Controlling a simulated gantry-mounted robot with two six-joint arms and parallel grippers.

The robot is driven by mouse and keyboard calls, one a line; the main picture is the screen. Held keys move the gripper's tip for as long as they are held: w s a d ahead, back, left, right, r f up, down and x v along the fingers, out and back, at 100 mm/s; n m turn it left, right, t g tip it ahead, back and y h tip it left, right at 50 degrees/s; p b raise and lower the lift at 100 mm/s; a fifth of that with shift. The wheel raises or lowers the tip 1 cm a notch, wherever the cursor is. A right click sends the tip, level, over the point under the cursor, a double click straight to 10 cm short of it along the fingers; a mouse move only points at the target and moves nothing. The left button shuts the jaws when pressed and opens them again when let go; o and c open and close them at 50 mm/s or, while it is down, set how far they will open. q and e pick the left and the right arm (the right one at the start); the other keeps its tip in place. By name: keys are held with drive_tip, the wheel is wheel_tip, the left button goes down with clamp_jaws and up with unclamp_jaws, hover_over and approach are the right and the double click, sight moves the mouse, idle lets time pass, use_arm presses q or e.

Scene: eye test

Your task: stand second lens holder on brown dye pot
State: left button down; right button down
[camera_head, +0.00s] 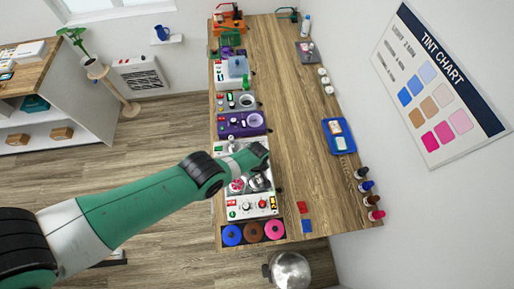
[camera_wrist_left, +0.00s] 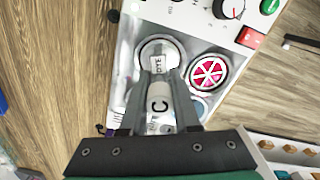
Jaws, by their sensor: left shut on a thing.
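My left gripper (camera_head: 259,182) is over the white-and-metal machine (camera_head: 232,201) near the bench's front end. Past the fingertips is a round silver top (camera_wrist_left: 160,45). Beside it is a round pink top with white spokes (camera_wrist_left: 208,73), and a bluish round one (camera_wrist_left: 199,106) is partly hidden. A brown disc (camera_head: 253,238) sits in the front tray; I cannot make out a brown pot.
The blue disc (camera_head: 232,235) and pink disc (camera_head: 274,229) flank the brown one. Several dye bottles (camera_head: 372,201) line the right edge. A blue tray (camera_head: 340,147) lies farther back. A purple machine (camera_head: 230,127) stands behind mine. The bench's middle is mostly clear.

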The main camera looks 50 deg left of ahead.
use_arm(q)
drive_tip(key=shift+f+b, duration=0.3)
drive_tip(key=shift+f, duration=0.05)
drive_tip(key=shift+c, duration=1.2)
unclamp_jaws()
drive_tip(key=shift+r, duration=0.1)
